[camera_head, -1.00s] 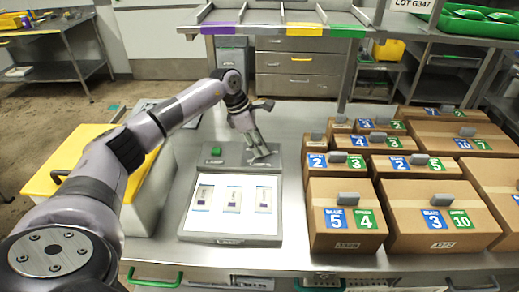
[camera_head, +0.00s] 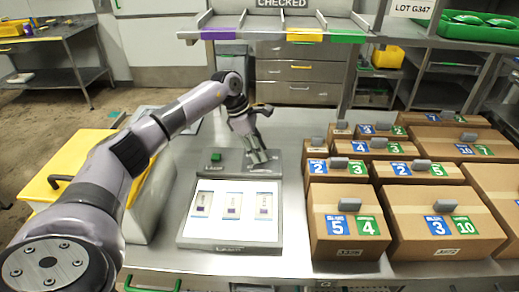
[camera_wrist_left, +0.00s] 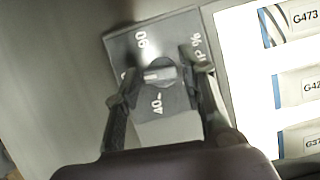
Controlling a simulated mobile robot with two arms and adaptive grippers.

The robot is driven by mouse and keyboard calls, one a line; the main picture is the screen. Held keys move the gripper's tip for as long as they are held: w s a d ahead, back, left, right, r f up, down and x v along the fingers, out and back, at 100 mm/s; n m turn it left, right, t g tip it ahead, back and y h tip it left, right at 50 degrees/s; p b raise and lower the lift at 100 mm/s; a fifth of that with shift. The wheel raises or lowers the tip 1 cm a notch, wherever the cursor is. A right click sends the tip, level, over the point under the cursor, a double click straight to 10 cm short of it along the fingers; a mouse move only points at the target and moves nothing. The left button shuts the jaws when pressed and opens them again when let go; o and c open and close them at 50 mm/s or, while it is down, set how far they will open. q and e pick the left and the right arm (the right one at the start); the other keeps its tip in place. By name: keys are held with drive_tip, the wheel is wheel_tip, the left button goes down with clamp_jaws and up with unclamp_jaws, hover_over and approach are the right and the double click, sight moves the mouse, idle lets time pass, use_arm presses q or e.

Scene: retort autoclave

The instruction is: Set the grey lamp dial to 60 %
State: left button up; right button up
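The grey lamp dial (camera_wrist_left: 160,73) is a round knob on a dark plate (camera_wrist_left: 128,50), seen in the left wrist view. Its pale mark points left, toward a number partly hidden by a finger. The 80 and 40 labels are readable above and below that side. My left gripper (camera_wrist_left: 158,72) has one finger on each side of the knob, apart, with small gaps appearing to remain. In the head view my left gripper (camera_head: 258,160) is over the right part of the grey control panel (camera_head: 228,166), covering the dial. My right gripper is not in view.
The lit white panel (camera_head: 232,234) with three pouches lies just in front of the controls. A green button (camera_head: 216,156) is left of the gripper. Cardboard boxes (camera_head: 345,205) crowd the right. A white bin with a yellow lid (camera_head: 60,180) stands left.

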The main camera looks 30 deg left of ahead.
use_arm(q)
drive_tip(key=shift+o, duration=1.1)
drive_tip(key=v, duration=1.2)
